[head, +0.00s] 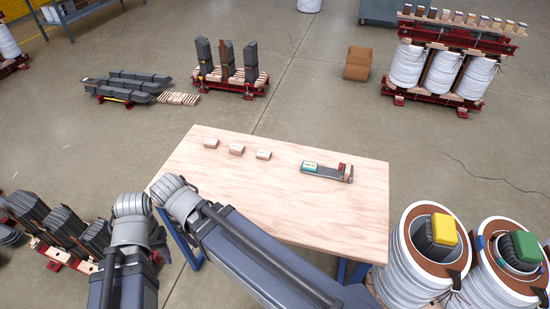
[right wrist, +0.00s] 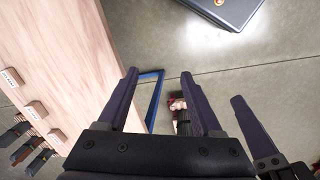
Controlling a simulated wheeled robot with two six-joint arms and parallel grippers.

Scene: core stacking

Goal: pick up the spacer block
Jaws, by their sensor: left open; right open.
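Three small pale wooden blocks, (head: 211,143), (head: 237,150) and (head: 263,155), lie apart in a row on the wooden table (head: 330,220), near its far left edge. In the head view my arm links hide most of both grippers.
A grey tool with a green part (head: 327,171) lies on the table's right half. White coils with yellow and green tops (head: 415,260) stand close to the table's front right corner. Core stacks (head: 230,75) and a cardboard box (head: 357,63) stand on the floor beyond.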

